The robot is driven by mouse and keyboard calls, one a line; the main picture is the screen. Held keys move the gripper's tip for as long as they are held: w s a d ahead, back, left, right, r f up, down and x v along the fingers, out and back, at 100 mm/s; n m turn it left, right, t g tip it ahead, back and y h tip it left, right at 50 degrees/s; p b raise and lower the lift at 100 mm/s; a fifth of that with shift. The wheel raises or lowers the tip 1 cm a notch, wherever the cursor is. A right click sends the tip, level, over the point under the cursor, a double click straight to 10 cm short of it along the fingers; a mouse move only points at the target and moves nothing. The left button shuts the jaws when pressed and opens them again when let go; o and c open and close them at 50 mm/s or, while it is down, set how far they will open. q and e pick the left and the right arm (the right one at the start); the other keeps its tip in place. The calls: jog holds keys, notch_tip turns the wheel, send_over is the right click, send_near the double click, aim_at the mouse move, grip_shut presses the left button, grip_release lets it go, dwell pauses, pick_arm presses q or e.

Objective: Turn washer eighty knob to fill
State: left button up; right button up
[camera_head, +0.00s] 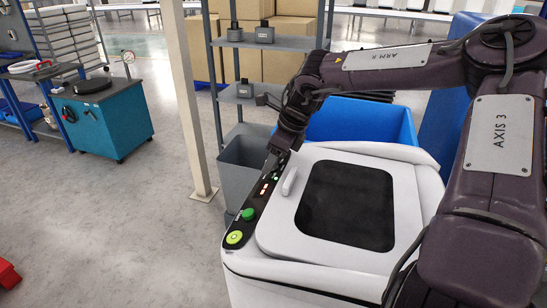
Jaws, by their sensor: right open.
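The white washer (262,245) stands in the middle of the view, with a dark window in its top lid and a raised light handle (289,181). A black control panel (247,228) runs along its left edge. On it are a yellow-green round control (234,237), a green round control (249,214) and small red lights (263,189). I cannot tell which control is the knob, or its setting. My right gripper (273,164), open, points down at the panel's far end, beyond the red lights; contact is unclear. It hides part of the panel. My left gripper is out of view.
A blue bin (365,121) stands behind the washer, and a grey bin (243,163) behind its left side. A metal shelf (215,80) with boxes and a pale post (186,100) stand farther back. A teal cabinet (110,130) is far left.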

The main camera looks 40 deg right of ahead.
jog(key=shift+c, duration=0.4)
jog(key=c, duration=0.9)
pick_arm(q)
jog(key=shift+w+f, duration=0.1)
pick_arm(e)
jog(key=shift+m+h+b, duration=0.4)
jog(key=shift+m, duration=0.1)
jog(key=m+h+b, duration=0.2)
jog(key=m, duration=0.1)
jog(key=m+t+h+b, duration=0.1)
jog(key=m+h, duration=0.1)
jog(key=shift+a+f+b, duration=0.15)
jog(key=shift+a+b, duration=0.15)
jog(key=shift+a, duration=0.05)
jog(key=m+h+b, duration=0.1)
jog(key=m, duration=0.1)
jog(key=m+h+b, duration=0.1)
jog(key=shift+a+m+g+h, duration=0.15)
jog(key=shift+m+g+h, duration=0.15)
jog(key=shift+m+g, duration=0.1)
pick_arm(q)
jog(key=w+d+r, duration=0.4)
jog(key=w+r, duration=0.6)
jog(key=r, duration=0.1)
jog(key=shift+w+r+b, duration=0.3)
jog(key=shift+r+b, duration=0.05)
jog(key=shift+b, duration=0.05)
pick_arm(e)
jog(key=shift+m+h, duration=0.3)
jog(key=shift+m, duration=0.2)
